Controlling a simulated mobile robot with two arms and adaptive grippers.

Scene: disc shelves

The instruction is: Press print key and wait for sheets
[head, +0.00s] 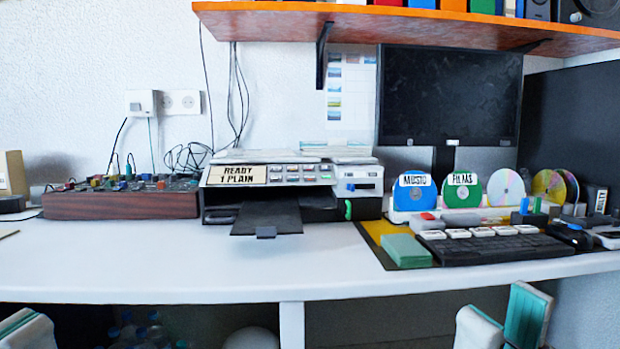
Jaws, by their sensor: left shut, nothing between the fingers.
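The printer (350,180) stands on the white desk, left of the monitor. White and teal parts show at the bottom left and bottom right edges, but no fingertips of either gripper are visible, and nothing touches the printer.
A wooden-sided mixer (122,206) stands left of the printer. To its right are green cards (406,251), a black keyboard (498,249), and discs labelled "MUSIC" (414,192) and "FILMS" (463,190). An orange shelf (430,27) overhangs. The desk front (180,265) is clear.

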